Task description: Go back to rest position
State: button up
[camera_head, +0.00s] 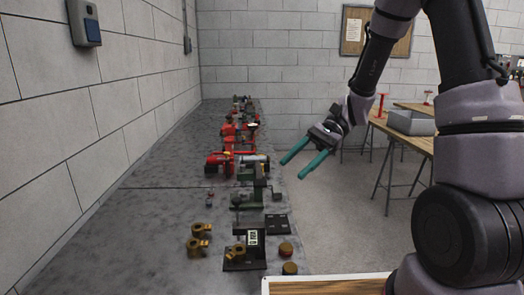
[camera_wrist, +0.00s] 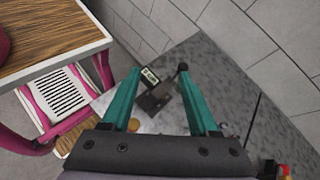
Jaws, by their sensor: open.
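My gripper (camera_head: 305,159) has two teal fingers and hangs in the air at the right edge of the long grey counter, in the head view. In the wrist view my gripper (camera_wrist: 158,84) shows its fingers spread apart with nothing held between them. Behind the fingers in that view, lower down on the counter, is a dark block with a small label (camera_wrist: 150,76). My arm comes down from the upper right of the head view and is bent. The fingertips touch nothing that I can see.
The grey counter (camera_head: 140,215) runs along the left wall with red pump parts (camera_head: 237,160), brass fittings (camera_head: 199,237) and a dark labelled stand (camera_head: 245,250). Wooden tables (camera_head: 408,136) with a grey bin (camera_head: 411,122) stand at the right. The floor between is clear.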

jog(key=s+d+r+n+t+h, duration=0.1)
jog(key=s+d+r+t+h, duration=0.1)
jog(key=d+r+t+h, duration=0.2)
jog(key=s+d+r+n+t+h, duration=0.2)
jog(key=s+d+r+t+h, duration=0.1)
jog(key=d+r+t, duration=0.7)
notch_tip(320, 180, up, 4)
jog(key=shift+s+d+f+h, duration=0.3)
jog(key=shift+d+h, duration=0.3)
jog(key=shift+d, duration=0.3)
